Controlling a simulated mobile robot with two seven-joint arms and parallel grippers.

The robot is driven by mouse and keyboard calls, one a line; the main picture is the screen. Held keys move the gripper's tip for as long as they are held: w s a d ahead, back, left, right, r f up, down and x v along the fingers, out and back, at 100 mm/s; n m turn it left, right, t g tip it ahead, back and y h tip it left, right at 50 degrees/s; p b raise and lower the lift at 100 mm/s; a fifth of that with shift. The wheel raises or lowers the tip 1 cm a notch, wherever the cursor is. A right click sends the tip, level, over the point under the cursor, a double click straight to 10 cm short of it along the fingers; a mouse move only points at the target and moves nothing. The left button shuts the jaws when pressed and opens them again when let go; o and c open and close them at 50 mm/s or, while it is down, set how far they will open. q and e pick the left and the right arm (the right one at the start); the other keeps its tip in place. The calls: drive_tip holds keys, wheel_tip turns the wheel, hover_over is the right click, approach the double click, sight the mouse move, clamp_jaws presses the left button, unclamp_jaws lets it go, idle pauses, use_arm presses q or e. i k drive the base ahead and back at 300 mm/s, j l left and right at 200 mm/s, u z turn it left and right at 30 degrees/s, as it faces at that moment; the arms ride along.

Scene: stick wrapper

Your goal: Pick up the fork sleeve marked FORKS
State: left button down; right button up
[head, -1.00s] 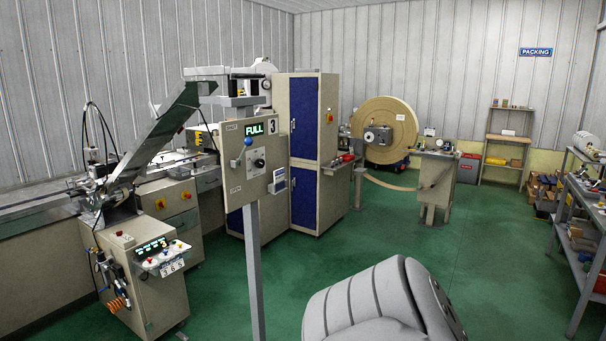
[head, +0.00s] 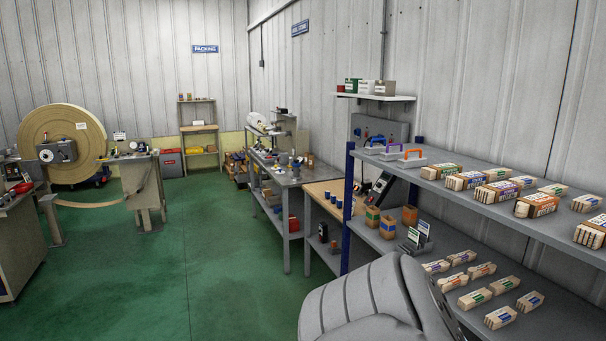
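Several wrapped stick packs with coloured labels lie on the upper shelf at the right. Smaller paler packs lie on the lower shelf, including one with a green label (head: 474,298) and one with a blue label (head: 499,318). The lettering is too small to read, so I cannot tell which is marked FORKS. Neither gripper is in view.
The packs' grey shelf rack (head: 410,185) stands along the right wall, with a blue post (head: 348,208). The green floor (head: 230,250) is clear in the middle.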

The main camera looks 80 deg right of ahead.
sight(494, 192)
drive_tip(key=z, duration=3.7)
drive_tip(key=i+j+z, duration=0.15)
drive_tip(key=j+z, duration=0.25)
drive_tip(key=i+j+z, duration=0.15)
drive_tip(key=z, duration=0.3)
drive_tip(key=i+j+z, duration=0.15)
drive_tip(key=j, duration=0.4)
drive_tip(key=j+z, duration=0.15)
drive_tip(key=j, duration=0.4)
drive_tip(key=i+j+z, duration=0.1)
drive_tip(key=j, duration=1.05)
